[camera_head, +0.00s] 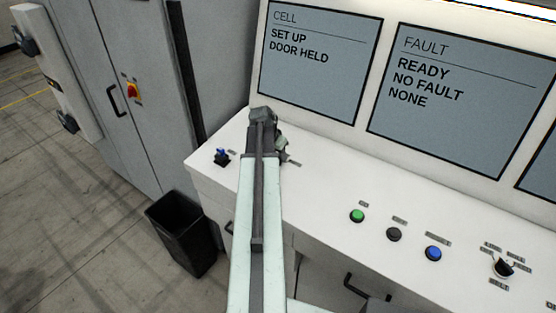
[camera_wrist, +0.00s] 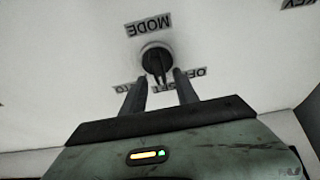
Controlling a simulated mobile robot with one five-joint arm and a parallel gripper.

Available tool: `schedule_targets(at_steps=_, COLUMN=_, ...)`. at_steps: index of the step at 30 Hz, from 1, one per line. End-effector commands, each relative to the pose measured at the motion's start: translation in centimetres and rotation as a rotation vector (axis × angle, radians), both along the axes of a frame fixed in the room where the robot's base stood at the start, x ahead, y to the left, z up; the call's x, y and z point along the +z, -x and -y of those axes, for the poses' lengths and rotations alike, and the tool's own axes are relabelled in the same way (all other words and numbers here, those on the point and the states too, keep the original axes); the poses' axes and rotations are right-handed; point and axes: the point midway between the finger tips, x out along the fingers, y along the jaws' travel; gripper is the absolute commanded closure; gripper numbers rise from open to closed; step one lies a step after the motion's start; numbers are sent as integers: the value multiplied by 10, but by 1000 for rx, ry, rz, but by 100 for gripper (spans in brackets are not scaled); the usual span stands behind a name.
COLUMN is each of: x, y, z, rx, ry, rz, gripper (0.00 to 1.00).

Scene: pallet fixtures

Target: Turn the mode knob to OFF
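The mode knob (camera_wrist: 156,61) is a dark round knob on the white panel, below the upside-down MODE label (camera_wrist: 149,25) in the wrist view. Its ridge points roughly down in that picture, toward the printed position labels (camera_wrist: 196,74). These are partly hidden by my fingers, and I cannot tell which one the ridge marks. My gripper (camera_wrist: 160,77) is open, one finger on each side just below the knob. I cannot tell whether either finger touches it. In the head view my arm hides the knob.
A blue-and-black switch (camera_head: 222,157) stands on the console left of my arm. A green button (camera_head: 357,216), a black button (camera_head: 394,234), a blue button (camera_head: 433,253) and another selector (camera_head: 503,268) stand to the right. Upright screens (camera_head: 320,85) rise behind. A black bin (camera_head: 181,232) stands on the floor.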

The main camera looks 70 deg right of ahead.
Motion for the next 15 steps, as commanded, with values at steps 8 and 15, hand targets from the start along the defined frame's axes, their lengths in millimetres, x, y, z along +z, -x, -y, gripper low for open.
schedule_targets(at_steps=8, x=1, y=0, z=0, rx=1, ry=0, rz=0, gripper=86)
schedule_targets(at_steps=15, x=1, y=-2, z=4, rx=3, ry=0, rz=-1, gripper=100)
